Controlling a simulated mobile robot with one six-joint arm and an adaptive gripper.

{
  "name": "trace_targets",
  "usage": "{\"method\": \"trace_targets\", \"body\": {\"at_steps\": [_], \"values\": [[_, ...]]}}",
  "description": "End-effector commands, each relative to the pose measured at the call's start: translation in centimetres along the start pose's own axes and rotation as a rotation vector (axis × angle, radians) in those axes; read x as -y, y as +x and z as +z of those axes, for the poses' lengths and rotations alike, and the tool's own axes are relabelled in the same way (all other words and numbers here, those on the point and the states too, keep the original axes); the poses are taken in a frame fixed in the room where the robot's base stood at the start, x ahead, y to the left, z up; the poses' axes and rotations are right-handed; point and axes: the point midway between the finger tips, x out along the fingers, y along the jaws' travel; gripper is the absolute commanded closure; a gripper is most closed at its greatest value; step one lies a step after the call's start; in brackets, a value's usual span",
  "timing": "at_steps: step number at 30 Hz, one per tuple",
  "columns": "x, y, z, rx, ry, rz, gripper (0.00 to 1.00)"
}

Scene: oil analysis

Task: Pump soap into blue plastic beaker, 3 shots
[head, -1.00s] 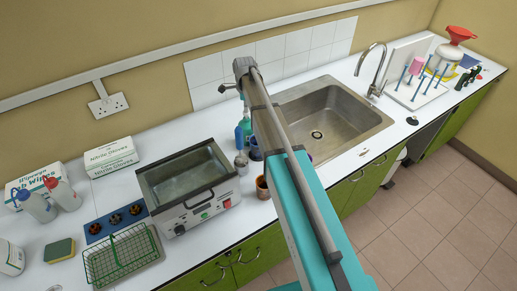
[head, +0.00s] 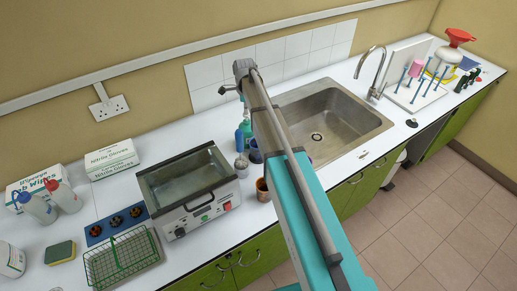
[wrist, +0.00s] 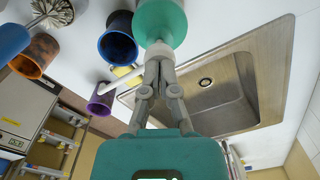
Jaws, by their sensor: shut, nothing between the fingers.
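A green soap bottle (wrist: 160,18) with a white pump head stands in front of my gripper (wrist: 161,56) in the wrist view. My gripper is shut and empty, with its fingertips close against the pump head; I cannot tell if they touch. A white spout (wrist: 124,78) runs from the pump area down and to the left, its end by a small purple cup (wrist: 103,100). The blue plastic beaker (wrist: 117,46) stands left of the bottle, its mouth visible. In the head view, the bottle (head: 244,132) and beaker (head: 255,151) are partly hidden behind my arm.
A copper-brown beaker (wrist: 36,55) and a brush (wrist: 52,12) sit left in the wrist view. In the head view, the sink (head: 335,118) is right of my arm and a water bath (head: 190,185) is left. A pegged drying rack (head: 418,95) stands far right.

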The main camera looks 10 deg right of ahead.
Motion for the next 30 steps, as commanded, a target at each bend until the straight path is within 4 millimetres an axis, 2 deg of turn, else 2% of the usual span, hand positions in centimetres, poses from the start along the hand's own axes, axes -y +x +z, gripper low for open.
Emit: {"method": "trace_targets", "body": {"at_steps": [15,30], "values": [[0.0,-2.4,0.0,0.000,0.000,-0.001,1.00],[0.1,-2.5,0.0,0.000,0.000,-0.001,1.00]]}}
